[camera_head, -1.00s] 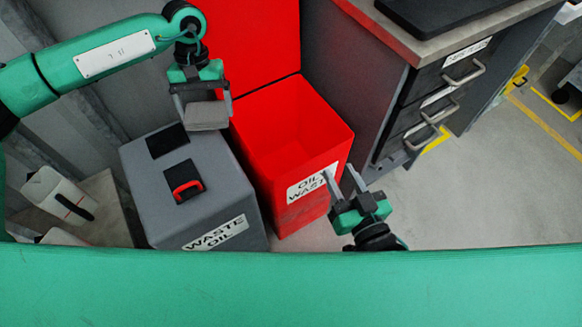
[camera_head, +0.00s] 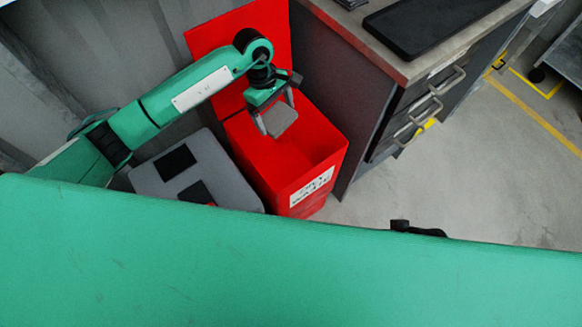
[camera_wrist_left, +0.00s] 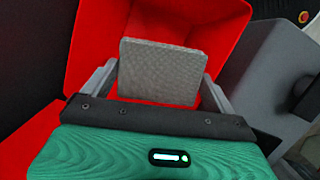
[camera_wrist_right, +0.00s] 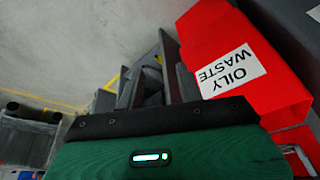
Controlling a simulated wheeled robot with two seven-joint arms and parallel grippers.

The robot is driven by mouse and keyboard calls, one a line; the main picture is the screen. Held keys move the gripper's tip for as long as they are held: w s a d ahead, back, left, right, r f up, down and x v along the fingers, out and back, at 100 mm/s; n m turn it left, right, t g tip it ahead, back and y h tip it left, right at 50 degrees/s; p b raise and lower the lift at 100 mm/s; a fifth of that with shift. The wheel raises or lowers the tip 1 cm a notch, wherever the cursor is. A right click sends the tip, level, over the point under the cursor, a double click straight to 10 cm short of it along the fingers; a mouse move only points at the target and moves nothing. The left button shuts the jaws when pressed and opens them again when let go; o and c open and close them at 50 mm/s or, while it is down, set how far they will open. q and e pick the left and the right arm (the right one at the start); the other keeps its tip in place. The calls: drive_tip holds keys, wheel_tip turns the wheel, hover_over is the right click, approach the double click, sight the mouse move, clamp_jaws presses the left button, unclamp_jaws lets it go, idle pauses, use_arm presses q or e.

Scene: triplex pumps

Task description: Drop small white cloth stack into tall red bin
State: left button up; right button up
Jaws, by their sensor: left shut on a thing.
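The small white cloth stack (camera_head: 281,121) looks like a light grey square slab. My left gripper (camera_head: 276,112) is shut on it and holds it over the opening of the tall red bin (camera_head: 322,150). In the left wrist view the stack (camera_wrist_left: 160,72) sits between the two fingers, with the bin's red inside (camera_wrist_left: 225,30) behind it. The bin's "Oily waste" label shows in the right wrist view (camera_wrist_right: 232,70).
A grey waste oil bin (camera_head: 225,178) stands left of the red bin, partly hidden by my arm. A grey drawer cabinet (camera_head: 365,110) with a light top stands right of it. The floor (camera_head: 480,180) further right is clear.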

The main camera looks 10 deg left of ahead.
use_arm(q)
drive_tip(key=shift+d+f, duration=0.1)
drive_tip(key=shift+f, duration=0.25)
drive_tip(key=shift+f+b, duration=1.3)
drive_tip(key=shift+f, duration=1.4)
use_arm(e)
drive_tip(key=shift+s+a+r+t, duration=0.15)
drive_tip(key=shift+r+t, duration=0.1)
drive_tip(key=shift+r, duration=0.7)
drive_tip(key=shift+s+a+r+t, duration=0.15)
drive_tip(key=shift+r+t, duration=0.1)
drive_tip(key=shift+r, duration=0.7)
use_arm(q)
drive_tip(key=o, duration=0.8)
use_arm(e)
drive_tip(key=shift+d, duration=0.1)
